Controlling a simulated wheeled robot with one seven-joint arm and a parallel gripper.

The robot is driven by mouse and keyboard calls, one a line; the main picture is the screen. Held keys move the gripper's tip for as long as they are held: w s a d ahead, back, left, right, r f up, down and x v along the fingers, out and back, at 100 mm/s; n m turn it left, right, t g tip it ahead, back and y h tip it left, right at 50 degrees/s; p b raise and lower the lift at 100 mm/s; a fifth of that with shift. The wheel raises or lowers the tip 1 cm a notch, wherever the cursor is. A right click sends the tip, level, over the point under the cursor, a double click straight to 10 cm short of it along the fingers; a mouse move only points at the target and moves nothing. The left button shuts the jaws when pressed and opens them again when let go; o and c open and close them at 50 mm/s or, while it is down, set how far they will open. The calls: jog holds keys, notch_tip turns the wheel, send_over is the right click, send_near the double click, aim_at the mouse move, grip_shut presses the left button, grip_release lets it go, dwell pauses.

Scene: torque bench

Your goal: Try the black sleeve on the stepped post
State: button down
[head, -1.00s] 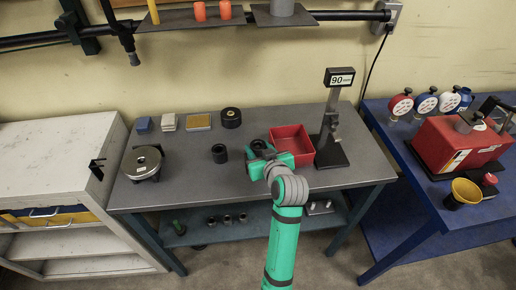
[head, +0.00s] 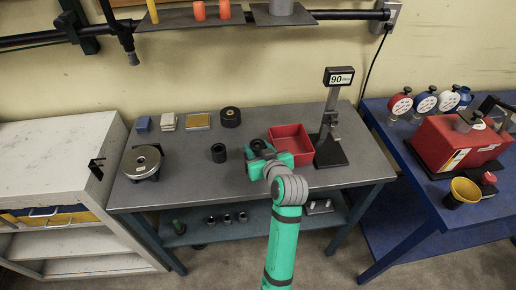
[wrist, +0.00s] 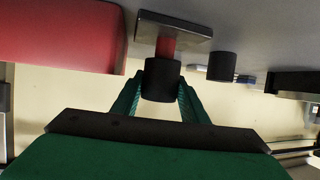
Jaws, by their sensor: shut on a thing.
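My gripper (wrist: 160,92) is shut on the black sleeve (wrist: 162,76), one green finger on each side. The wrist picture is upside down, with the bench at the top. The stepped post (wrist: 168,46) shows as a red shank on a square grey base plate (wrist: 173,27). The red shank shows between the plate and the sleeve and lines up with the sleeve. The sleeve looks to be at the post's upper part; I cannot tell how far around it. In the head view, my gripper (head: 262,152) and the sleeve (head: 257,144) are left of the red bin; the post is hidden.
The red bin (head: 305,135) is close by my gripper, with a display stand (head: 332,140) beyond it. A second black cylinder (head: 219,153) stands left of my gripper, with a black roll (head: 230,117) behind. A round metal device (head: 143,161) is far left. The bench front left is clear.

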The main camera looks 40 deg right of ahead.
jog(key=c, duration=1)
grip_release()
jog(key=shift+f, duration=0.1)
